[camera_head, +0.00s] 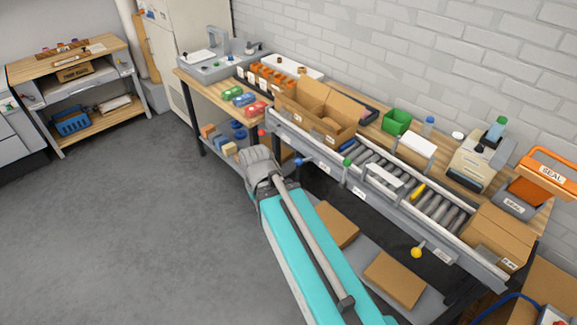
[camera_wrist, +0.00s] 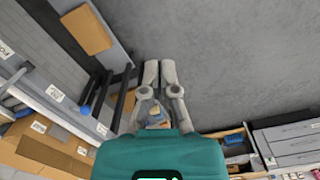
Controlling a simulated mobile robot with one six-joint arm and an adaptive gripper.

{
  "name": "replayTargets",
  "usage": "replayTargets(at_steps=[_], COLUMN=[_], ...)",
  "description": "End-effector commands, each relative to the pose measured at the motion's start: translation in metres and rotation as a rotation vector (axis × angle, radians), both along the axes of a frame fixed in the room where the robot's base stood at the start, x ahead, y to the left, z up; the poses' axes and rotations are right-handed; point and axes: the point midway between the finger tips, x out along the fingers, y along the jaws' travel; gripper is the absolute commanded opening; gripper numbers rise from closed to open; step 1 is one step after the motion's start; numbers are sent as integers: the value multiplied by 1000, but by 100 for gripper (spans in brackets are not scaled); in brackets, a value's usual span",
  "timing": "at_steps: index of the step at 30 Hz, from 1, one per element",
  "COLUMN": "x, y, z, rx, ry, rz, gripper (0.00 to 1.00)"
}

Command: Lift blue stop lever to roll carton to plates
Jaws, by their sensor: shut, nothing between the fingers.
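The blue stop lever (camera_head: 298,161) shows as a blue knob on the front rail of the roller conveyor (camera_head: 440,208). An open brown carton (camera_head: 335,108) sits at the conveyor's left end. A blue piece (camera_head: 347,146) lies across the rollers just right of the carton. My gripper (camera_head: 257,158) is shut and empty, in front of the bench and left of the blue knob, apart from it. In the wrist view my gripper (camera_wrist: 160,68) points over bare floor with its fingers together. I cannot tell which parts, if any, are the plates.
Red (camera_head: 262,132), green (camera_head: 347,190) and yellow (camera_head: 416,253) knobs also line the front rail. Another carton (camera_head: 500,235) stands at the conveyor's right end. Flat cardboard (camera_head: 395,278) lies on the lower shelf. The floor (camera_head: 130,225) to the left is clear.

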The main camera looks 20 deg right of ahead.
Motion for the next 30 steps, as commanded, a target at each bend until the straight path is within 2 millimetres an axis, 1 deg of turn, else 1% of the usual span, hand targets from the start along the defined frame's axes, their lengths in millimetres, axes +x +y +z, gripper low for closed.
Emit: replayTargets(at_steps=[20, 23, 26, 27, 30], x=[1, 6, 14, 18, 33], y=[0, 0, 1, -5, -5], z=[-2, -7, -17, -22, -36], rx=[1, 4, 10, 13, 24], ry=[-5, -21, -53, -69, -126], rz=[-1, -4, -10, -17, -29], gripper=[0, 0, 0, 0, 0])
